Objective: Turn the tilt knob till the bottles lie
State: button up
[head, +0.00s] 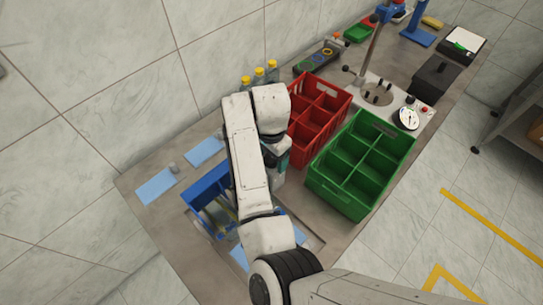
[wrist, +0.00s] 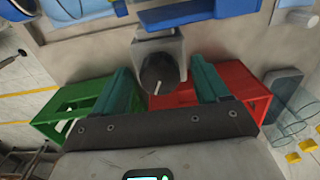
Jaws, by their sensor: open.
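The tilt knob (wrist: 158,74), black with a white pointer line, sits on a grey block (wrist: 174,45) in the wrist view. The pointer slants down and slightly left. My gripper (wrist: 163,74) is open, its teal fingers on either side of the knob with gaps; I cannot tell the depth between them. In the head view my arm hides the knob and most of my gripper (head: 283,162). Beside my arm is a blue holder (head: 205,186), partly hidden. Three clear bottles with yellow caps (head: 259,72) stand upright by the wall; bottles also show in the wrist view (wrist: 287,118).
A red crate (head: 319,90) and a green crate (head: 345,206) with empty compartments stand close right of my arm. Light blue mats (head: 156,186) lie at the bench's left end. A press stand (head: 379,40) and a dial (head: 409,118) are farther back.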

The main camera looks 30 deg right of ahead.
aim_at(271, 158)
jog(key=shift+o, duration=0.3)
jog(key=shift+r, duration=3.5)
